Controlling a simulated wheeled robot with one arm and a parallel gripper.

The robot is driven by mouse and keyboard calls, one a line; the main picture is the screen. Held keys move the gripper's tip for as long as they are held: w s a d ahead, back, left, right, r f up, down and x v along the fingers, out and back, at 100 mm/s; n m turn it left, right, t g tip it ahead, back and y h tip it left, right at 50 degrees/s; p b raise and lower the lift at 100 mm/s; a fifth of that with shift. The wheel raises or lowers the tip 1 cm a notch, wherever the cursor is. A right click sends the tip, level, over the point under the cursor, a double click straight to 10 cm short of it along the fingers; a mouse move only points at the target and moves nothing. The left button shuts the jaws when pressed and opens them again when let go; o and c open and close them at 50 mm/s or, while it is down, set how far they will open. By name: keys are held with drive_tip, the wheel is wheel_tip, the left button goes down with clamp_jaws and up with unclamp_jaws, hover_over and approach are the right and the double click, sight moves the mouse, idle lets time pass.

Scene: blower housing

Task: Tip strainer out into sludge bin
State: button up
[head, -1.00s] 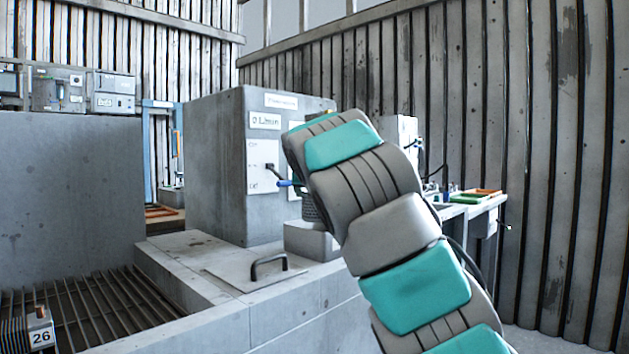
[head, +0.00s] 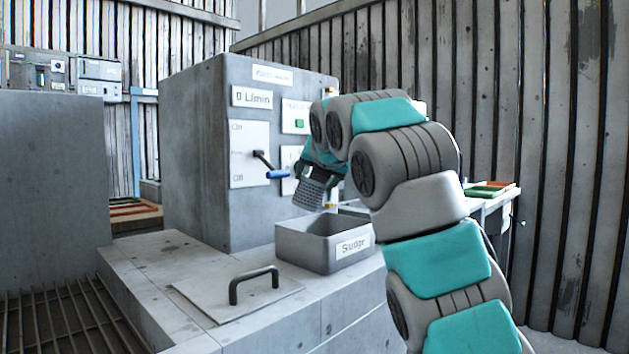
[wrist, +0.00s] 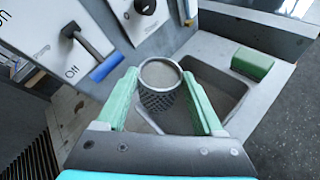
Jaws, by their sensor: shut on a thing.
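The strainer is a grey mesh cup (head: 309,193) with a ring-shaped rim. My gripper (head: 325,178) holds it, tilted, above the left part of the sludge bin in the head view. In the wrist view the strainer (wrist: 160,90) sits between the two green fingers of my gripper (wrist: 163,98), its rim facing the camera. Its contents cannot be made out. The sludge bin (head: 347,250) is an open grey box labelled "Sludge" on the concrete ledge. Its inner floor is hidden in the head view.
A grey cabinet (head: 195,150) with a blue-handled lever (head: 277,174) stands close behind the strainer. A lid with a black handle (head: 252,285) lies on the ledge in front. A green block (wrist: 252,64) sits beside an open grey recess in the wrist view.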

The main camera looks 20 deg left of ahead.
drive_tip(key=m, duration=0.1)
drive_tip(key=g+y+b, duration=0.1)
drive_tip(key=m, duration=0.1)
drive_tip(key=shift+w+d+f+m+g+y+b, duration=0.2)
drive_tip(key=shift+d+f+m+g+y+b, duration=0.1)
drive_tip(key=shift+d+y+b, duration=0.1)
drive_tip(key=shift+w+d+f+m+g+y, duration=0.15)
drive_tip(key=shift+f+m+g+y, duration=0.2)
drive_tip(key=shift+m, duration=0.25)
drive_tip(key=shift+r+y, duration=0.2)
drive_tip(key=shift+y, duration=0.05)
drive_tip(key=shift+w+d+f+m, duration=0.1)
drive_tip(key=shift+w+f+m, duration=0.1)
drive_tip(key=shift+m, duration=0.3)
drive_tip(key=shift+w+d+r+m+g+y+b, duration=0.1)
drive_tip(key=shift+w+d+m+g+y+b, duration=0.15)
drive_tip(key=shift+m+y+b, duration=0.45)
drive_tip(key=shift+w+d+m+g+y+b, duration=0.1)
drive_tip(key=shift+d+m+g+y+b, duration=0.15)
drive_tip(key=shift+m+y+b, duration=0.4)
